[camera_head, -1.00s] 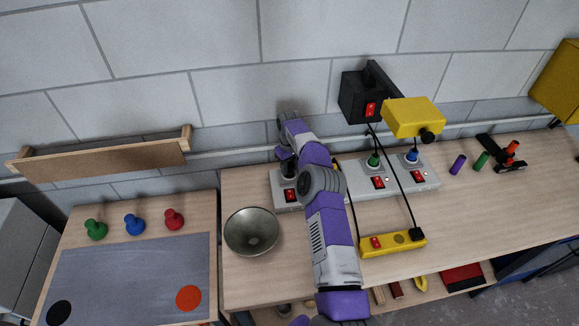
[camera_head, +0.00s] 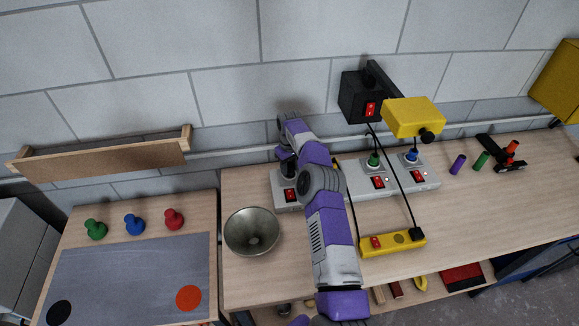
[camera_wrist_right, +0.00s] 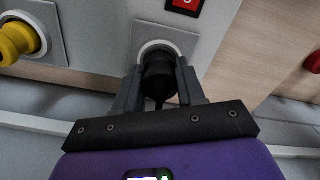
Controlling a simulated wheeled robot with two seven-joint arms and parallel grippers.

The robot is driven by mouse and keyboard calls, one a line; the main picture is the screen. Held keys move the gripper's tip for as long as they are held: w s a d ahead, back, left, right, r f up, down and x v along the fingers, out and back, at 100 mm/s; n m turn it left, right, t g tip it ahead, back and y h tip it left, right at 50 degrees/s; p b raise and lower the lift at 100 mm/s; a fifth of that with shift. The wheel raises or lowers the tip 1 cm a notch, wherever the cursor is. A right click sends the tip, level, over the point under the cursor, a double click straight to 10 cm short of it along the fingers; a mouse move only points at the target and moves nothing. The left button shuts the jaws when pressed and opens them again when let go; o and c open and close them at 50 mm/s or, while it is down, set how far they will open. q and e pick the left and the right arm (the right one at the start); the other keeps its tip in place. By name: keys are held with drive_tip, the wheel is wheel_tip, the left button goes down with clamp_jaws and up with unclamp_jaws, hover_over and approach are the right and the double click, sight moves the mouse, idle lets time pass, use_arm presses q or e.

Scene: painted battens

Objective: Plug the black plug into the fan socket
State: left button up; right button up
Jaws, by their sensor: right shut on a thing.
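A long light-grey power strip (camera_head: 352,196) lies on the table and carries several sockets with red switches. My right gripper (camera_wrist_right: 158,90) is shut on the black plug (camera_wrist_right: 160,76), seen in the right wrist view. The plug stands at a white-ringed socket (camera_wrist_right: 166,45), its front end at the ring; how deep it sits is hidden. In the head view the black plug (camera_head: 288,168) is at the strip's left-end socket, largely covered by my right arm. I can read no fan label. My left gripper is not in view.
A green plug (camera_head: 374,160) and a blue plug (camera_head: 412,156) stand in other sockets. A yellow plug (camera_wrist_right: 14,42) is beside mine in the wrist view. A metal bowl (camera_head: 252,232) stands left of my arm. A yellow switch block (camera_head: 392,243) lies right, with cables above.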

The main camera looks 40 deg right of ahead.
sight(289, 165)
drive_tip(key=shift+f+b, duration=0.3)
drive_tip(key=shift+f, duration=0.3)
idle(0.5)
drive_tip(key=o, duration=1.1)
drive_tip(key=shift+r, duration=0.1)
wheel_tip(289, 165, up, 7)
drive_tip(key=shift+r, duration=0.2)
